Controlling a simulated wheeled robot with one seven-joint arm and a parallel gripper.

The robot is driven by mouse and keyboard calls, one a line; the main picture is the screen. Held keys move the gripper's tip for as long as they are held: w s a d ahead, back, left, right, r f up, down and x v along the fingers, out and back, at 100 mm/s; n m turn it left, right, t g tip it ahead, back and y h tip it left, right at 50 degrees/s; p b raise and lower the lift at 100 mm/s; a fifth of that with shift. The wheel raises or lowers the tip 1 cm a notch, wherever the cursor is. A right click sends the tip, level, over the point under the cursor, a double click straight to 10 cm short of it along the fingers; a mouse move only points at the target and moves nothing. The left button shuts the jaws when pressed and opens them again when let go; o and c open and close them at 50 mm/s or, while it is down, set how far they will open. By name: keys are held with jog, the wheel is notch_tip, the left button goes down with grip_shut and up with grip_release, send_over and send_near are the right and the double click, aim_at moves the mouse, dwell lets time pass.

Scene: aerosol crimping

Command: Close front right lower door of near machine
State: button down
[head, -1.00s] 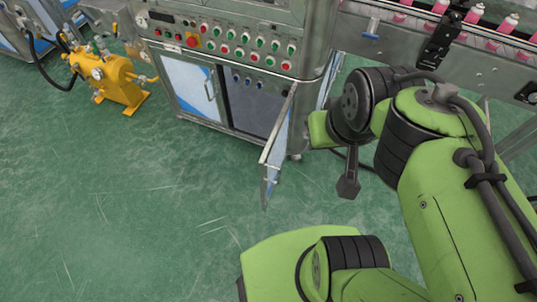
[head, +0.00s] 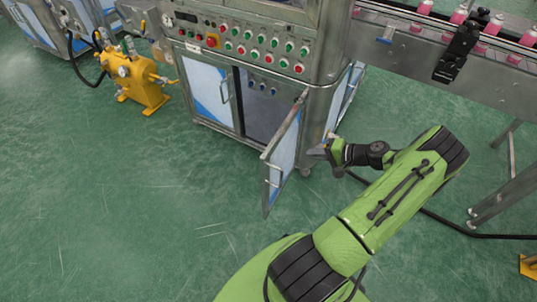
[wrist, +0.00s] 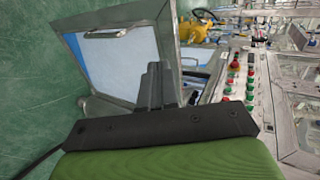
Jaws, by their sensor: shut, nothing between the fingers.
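The near machine (head: 245,48) stands at the upper middle of the head view. Its front right lower door (head: 284,160) is swung open toward me and shows a dark compartment behind it. The door's handle (head: 272,172) is on its free edge. My gripper (head: 322,150) is to the right of the door, near its hinge side. In the wrist view the door (wrist: 120,62) fills the upper left, with its handle near the top. My gripper (wrist: 155,85) is shut and empty in front of the door panel; whether it touches the door I cannot tell.
The front left lower door (head: 205,92) is shut. A yellow pump (head: 140,82) stands on the floor to the left. A conveyor with pink cans (head: 460,18) runs at the upper right. The green floor before the machine is clear.

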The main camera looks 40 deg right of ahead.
jog(key=b, duration=0.2)
send_near(272, 149)
notch_tip(272, 149, down, 4)
jog(key=w, duration=0.2)
jog(key=shift+w+a+r+b, duration=0.1)
jog(key=shift+w+a+b, duration=0.1)
jog(key=shift+w+a, duration=0.25)
jog(key=shift+w+a+r+b, duration=0.1)
jog(key=shift+w+a+b, duration=0.15)
jog(key=shift+w, duration=0.45)
jog(key=shift+w+a, duration=0.2)
jog(key=shift+w, duration=0.3)
